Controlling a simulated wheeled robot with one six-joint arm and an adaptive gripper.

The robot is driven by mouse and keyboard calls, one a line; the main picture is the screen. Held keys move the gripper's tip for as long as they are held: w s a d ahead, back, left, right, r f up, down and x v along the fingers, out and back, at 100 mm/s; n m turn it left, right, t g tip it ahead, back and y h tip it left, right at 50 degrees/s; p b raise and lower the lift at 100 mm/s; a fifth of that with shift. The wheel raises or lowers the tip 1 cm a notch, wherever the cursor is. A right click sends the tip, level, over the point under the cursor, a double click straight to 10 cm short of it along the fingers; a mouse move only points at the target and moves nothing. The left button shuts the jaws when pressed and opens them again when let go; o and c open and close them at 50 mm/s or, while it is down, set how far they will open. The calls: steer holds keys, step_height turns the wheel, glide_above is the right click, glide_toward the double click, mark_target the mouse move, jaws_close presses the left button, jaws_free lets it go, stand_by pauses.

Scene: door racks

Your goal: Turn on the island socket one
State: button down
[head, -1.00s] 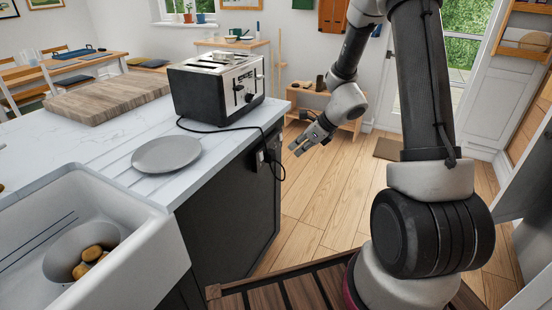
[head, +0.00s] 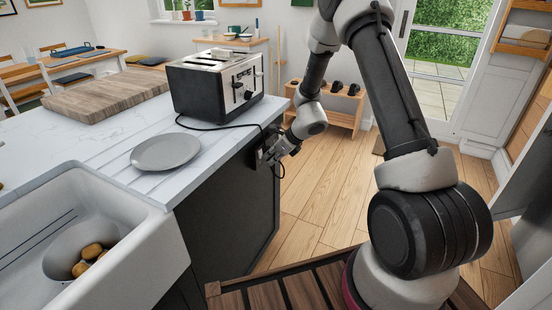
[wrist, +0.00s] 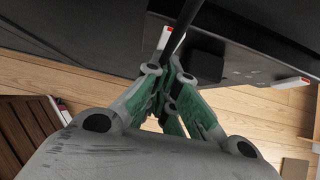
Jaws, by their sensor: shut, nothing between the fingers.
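The island's dark end panel carries the socket plate (head: 260,158), just below the worktop edge in the head view. My gripper (head: 270,154) is at the plate, partly covering it. The wrist view shows my gripper (wrist: 172,68) shut and empty, its green-grey fingers pointing at the panel. A white switch with a red edge (wrist: 164,38) lies just beyond the fingertips; I cannot tell if they touch. A black plug (wrist: 205,66) sits right of the fingers. A second red-and-white switch (wrist: 290,82) is farther right. I cannot tell either switch's on or off position.
A toaster (head: 216,84) stands on the white worktop, its black cord (head: 205,128) running over the edge towards the socket. A grey plate (head: 166,151), a wooden board (head: 106,93) and a sink (head: 120,230) are nearby. Wooden floor (head: 325,190) right of the island is clear.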

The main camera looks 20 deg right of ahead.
steer(key=shift+w+a+f, duration=0.4)
steer(key=shift+f, duration=0.05)
steer(key=shift+r, duration=0.1)
